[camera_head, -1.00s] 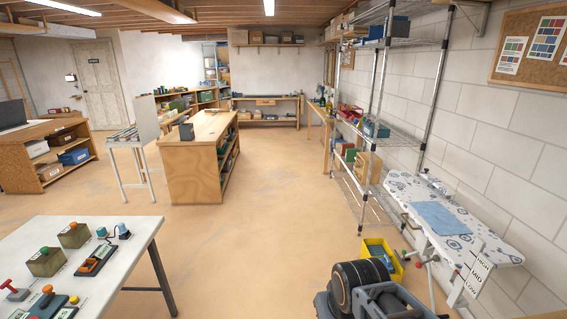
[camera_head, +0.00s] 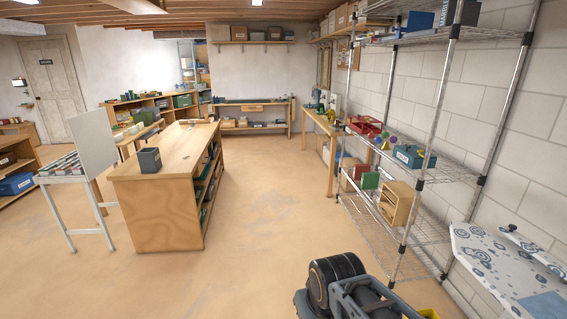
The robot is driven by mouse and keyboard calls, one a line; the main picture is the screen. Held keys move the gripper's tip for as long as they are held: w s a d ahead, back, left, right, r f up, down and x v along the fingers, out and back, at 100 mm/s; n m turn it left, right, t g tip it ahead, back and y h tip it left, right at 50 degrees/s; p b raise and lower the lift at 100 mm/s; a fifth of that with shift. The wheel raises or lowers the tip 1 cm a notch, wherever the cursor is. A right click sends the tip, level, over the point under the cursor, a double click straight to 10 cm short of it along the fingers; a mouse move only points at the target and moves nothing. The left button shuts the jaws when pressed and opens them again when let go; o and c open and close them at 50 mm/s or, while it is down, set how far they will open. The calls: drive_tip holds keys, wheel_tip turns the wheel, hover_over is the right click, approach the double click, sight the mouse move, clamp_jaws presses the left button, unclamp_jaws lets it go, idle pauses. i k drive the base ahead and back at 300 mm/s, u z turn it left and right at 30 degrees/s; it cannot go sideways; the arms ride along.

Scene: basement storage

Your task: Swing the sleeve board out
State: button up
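An ironing board (camera_head: 490,265) with a white and blue patterned cover stands at the lower right against the block wall, partly cut off by the picture edge. A small narrow padded board, which looks like the sleeve board (camera_head: 530,245), lies close along the wall side of the ironing board. A blue cloth (camera_head: 545,308) lies on the cover at the right edge. My arm's dark links show at the bottom centre, left of the ironing board and apart from it. My gripper's fingers cannot be made out.
A wire shelf rack (camera_head: 412,170) with bins stands along the right wall, just beyond the ironing board. A wooden workbench (camera_head: 165,170) stands left of centre. The floor (camera_head: 265,240) between is clear.

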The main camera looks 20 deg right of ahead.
sight(551, 262)
drive_tip(key=z, duration=0.3)
drive_tip(key=i, duration=1.8)
drive_tip(key=z, duration=1.65)
drive_tip(key=i, duration=1.1)
drive_tip(key=z, duration=1.15)
drive_tip(key=i, duration=0.3)
drive_tip(key=z, duration=0.15)
